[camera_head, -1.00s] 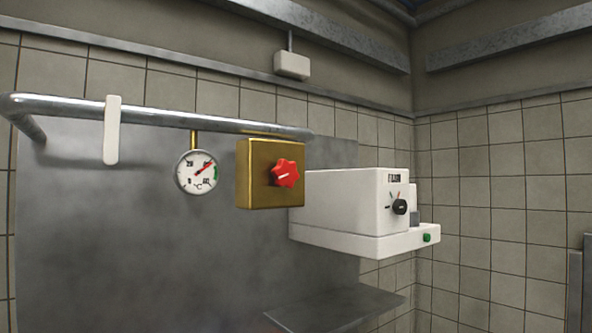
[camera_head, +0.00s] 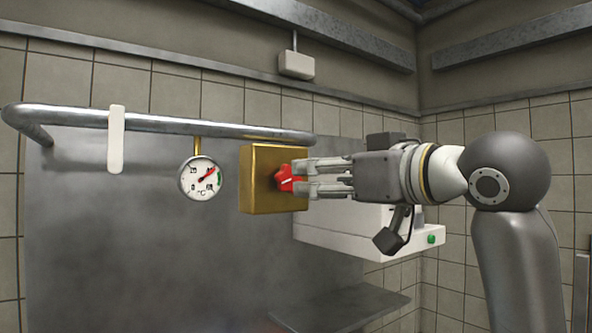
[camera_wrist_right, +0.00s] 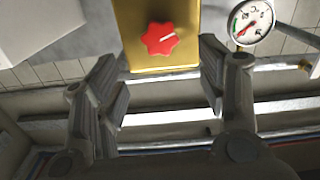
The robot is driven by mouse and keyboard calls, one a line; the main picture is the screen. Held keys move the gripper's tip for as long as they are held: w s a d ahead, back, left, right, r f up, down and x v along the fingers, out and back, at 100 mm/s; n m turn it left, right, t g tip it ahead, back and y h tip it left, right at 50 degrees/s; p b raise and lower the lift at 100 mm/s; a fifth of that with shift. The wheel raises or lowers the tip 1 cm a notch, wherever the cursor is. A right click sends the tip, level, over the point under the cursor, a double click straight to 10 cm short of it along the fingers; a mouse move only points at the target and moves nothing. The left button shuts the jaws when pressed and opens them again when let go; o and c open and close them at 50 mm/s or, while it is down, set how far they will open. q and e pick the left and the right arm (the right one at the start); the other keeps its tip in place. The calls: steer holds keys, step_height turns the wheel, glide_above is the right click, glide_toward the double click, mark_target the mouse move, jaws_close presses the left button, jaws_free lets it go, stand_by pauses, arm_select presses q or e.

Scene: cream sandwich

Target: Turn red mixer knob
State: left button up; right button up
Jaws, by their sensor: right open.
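The red mixer knob (camera_head: 285,178) is star-shaped with a white pointer line. It sits on the front of a brass box (camera_head: 262,203) mounted at the metal rail. My right gripper (camera_head: 300,178) reaches in from the right in the head view, its fingertips at the knob's right side and partly covering it. In the right wrist view the knob (camera_wrist_right: 160,39) lies ahead, between the spread fingers of the right gripper (camera_wrist_right: 165,72), which is open and empty. Whether a finger touches the knob cannot be told. My left gripper is not in view.
A round dial gauge (camera_head: 201,178) hangs left of the box, and a white handle (camera_head: 116,140) hangs on the rail (camera_head: 70,118). A white machine (camera_head: 350,237) with a green button stands right, behind my right arm. A metal shelf (camera_head: 340,308) is below.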

mark_target(291, 176)
steer(key=p+x, duration=0.3)
steer(key=x, duration=0.4)
steer(key=shift+a+r, duration=0.15)
steer(key=shift+w+a, duration=0.2)
steer(key=shift+w, duration=0.2)
steer(key=c, duration=1)
